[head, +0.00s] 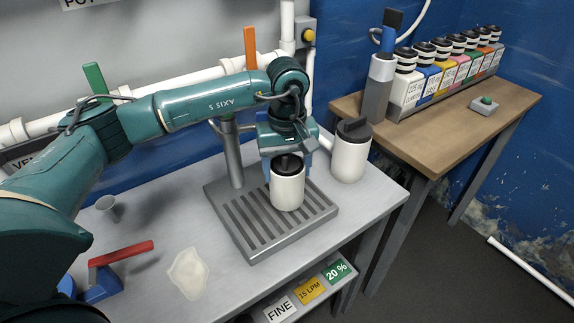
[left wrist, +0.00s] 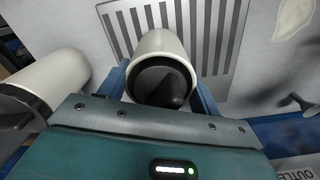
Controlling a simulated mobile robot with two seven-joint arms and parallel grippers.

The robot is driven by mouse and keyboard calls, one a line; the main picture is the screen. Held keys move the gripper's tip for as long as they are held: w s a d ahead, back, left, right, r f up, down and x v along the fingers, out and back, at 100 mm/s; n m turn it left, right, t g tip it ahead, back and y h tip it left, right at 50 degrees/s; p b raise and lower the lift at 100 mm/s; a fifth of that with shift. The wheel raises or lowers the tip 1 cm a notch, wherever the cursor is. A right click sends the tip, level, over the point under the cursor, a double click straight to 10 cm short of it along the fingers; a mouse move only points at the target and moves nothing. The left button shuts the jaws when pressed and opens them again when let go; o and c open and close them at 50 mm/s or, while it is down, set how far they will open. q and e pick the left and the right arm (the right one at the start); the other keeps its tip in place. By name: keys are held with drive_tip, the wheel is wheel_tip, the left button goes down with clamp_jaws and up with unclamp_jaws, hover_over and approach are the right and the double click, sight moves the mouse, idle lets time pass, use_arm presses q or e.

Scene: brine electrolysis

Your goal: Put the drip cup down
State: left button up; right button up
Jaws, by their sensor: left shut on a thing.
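The drip cup (head: 287,190) appears to be the white cylinder with a black top, upright over the slotted drip tray (head: 232,217). My left gripper (head: 287,166) comes from above and is shut on it, with blue fingers on both sides. In the left wrist view the cup (left wrist: 163,43) sits between the fingers of the gripper (left wrist: 163,82), with the slats behind it. The cup's base looks at or very near the slats; I cannot tell if it touches. My right gripper is not in view.
A similar white jar (head: 350,158) stands close to the right of the tray. A grey post (head: 233,155) rises behind the tray. A wooden table (head: 440,135) holds several bottles.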

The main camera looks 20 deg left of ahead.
use_arm(q)
drive_tip(key=shift+f, duration=0.2)
drive_tip(key=o, duration=1.2)
drive_tip(key=shift+o, duration=0.2)
wheel_tip(320, 180, up, 12)
drive_tip(key=shift+r+b, duration=0.2)
drive_tip(key=shift+b, duration=0.3)
